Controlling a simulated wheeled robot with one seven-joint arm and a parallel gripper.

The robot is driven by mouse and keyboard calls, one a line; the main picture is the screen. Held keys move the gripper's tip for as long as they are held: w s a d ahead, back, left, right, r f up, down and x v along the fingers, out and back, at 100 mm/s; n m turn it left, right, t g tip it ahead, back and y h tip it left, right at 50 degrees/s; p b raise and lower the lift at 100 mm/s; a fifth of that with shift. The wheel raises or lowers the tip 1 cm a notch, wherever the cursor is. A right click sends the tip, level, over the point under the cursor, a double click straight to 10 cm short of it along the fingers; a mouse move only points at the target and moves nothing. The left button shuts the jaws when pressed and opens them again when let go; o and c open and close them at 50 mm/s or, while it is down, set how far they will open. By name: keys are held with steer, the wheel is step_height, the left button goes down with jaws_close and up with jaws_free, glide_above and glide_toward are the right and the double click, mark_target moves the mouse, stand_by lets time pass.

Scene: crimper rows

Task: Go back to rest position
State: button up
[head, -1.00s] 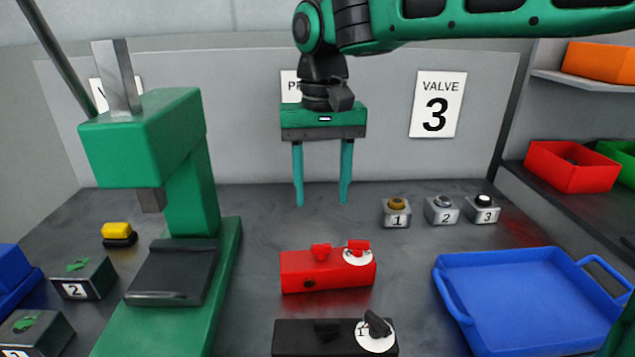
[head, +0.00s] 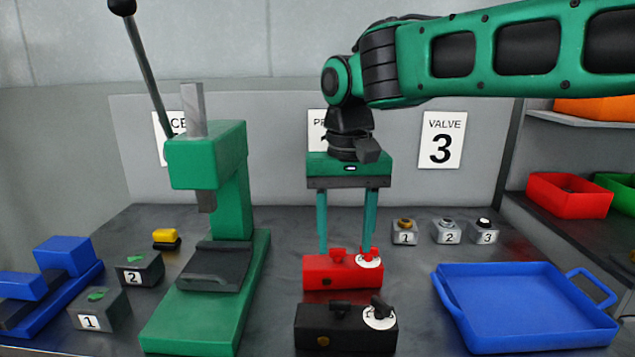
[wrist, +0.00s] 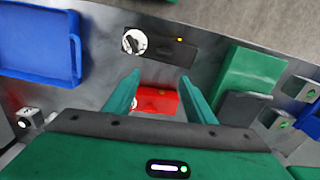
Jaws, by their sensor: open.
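My gripper (head: 346,248) is open and empty, pointing down in the middle of the head view. Its two green fingers are wide apart. In the head view the fingertips show at the back edge of the red valve box (head: 343,272); I cannot tell how high above the table they are. In the wrist view the red box (wrist: 157,101) shows between the fingers (wrist: 165,92), partly hidden by the gripper body. The black valve box (head: 345,330) with a white dial lies in front of the red one.
A green press (head: 208,200) with a raised lever stands left. Grey blocks 1 (head: 98,310) and 2 (head: 139,269) lie beside it. A blue tray (head: 525,335) is at the right. Small numbered buttons (head: 447,231) stand behind it. A red bin (head: 568,195) is on the right shelf.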

steer(key=s+d+f+m, duration=0.1)
steer(key=s+d+f, duration=0.1)
steer(key=d, duration=0.6)
steer(key=s+d+f+m, duration=0.2)
steer(key=d, duration=0.6)
steer(key=s+d+f+m, duration=0.1)
steer(key=s+d+f, duration=0.1)
steer(key=d, duration=0.7)
steer(key=s+d+f+m, duration=0.1)
steer(key=s+d+f, duration=0.3)
steer(key=s, duration=0.3)
steer(key=s+d+f+m, duration=0.1)
steer(key=s+d+f, duration=0.3)
steer(key=s+d, duration=0.2)
steer(key=shift+s+d+f+m, duration=0.35)
steer(key=shift+s+f+m, duration=0.05)
steer(key=shift+s, duration=0.8)
steer(key=shift+w+f, duration=0.25)
steer(key=shift+w, duration=0.4)
